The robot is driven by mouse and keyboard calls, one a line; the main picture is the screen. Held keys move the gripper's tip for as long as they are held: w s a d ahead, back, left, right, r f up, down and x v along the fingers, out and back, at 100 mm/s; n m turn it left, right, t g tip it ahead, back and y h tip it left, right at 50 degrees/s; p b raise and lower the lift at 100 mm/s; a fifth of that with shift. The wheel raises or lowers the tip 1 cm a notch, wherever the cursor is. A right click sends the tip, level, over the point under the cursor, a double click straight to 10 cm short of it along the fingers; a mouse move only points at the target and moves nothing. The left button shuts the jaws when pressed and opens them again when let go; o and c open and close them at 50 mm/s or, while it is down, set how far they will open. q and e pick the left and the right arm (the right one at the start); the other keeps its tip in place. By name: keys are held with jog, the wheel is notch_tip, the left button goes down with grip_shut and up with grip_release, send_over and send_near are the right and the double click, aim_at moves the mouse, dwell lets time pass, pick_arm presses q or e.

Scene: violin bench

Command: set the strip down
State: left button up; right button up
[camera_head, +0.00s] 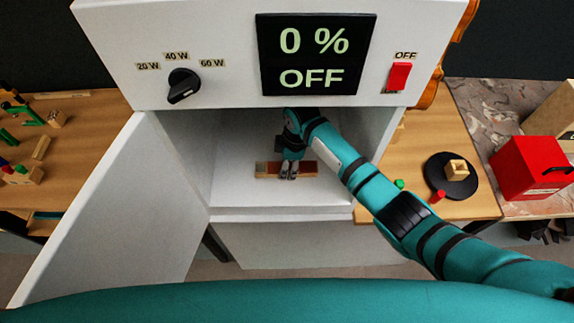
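The strip (306,169) is a short, flat piece in light wood and reddish-brown tones. It lies level at the floor of the white cabinet (235,190), in the middle of its open compartment. I cannot tell whether it rests on the floor or hangs just above it. My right gripper (289,174) reaches in from the right and points down at the middle of the strip, with its fingertips at it. The gripper hides that part, and whether the fingers are closed on the strip is too small to tell. My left gripper is out of view.
The cabinet door (95,215) stands open at left. The panel above has a display (317,53) reading 0 % OFF, a dial (184,86) and a red switch (398,77). A black disc (437,185) and red box (530,167) stand at right.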

jog(key=shift+f, duration=0.5)
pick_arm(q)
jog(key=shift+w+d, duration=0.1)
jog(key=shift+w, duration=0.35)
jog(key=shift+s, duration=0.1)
pick_arm(e)
jog(key=shift+f, duration=0.1)
jog(key=o, duration=1.2)
pick_arm(q)
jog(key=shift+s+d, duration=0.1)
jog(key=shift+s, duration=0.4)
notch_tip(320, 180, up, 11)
jog(key=p, duration=1)
jog(key=shift+p, duration=0.4)
pick_arm(e)
jog(key=r, duration=0.4)
jog(key=d+r, duration=0.1)
jog(key=r, duration=0.7)
jog(key=shift+d, duration=0.4)
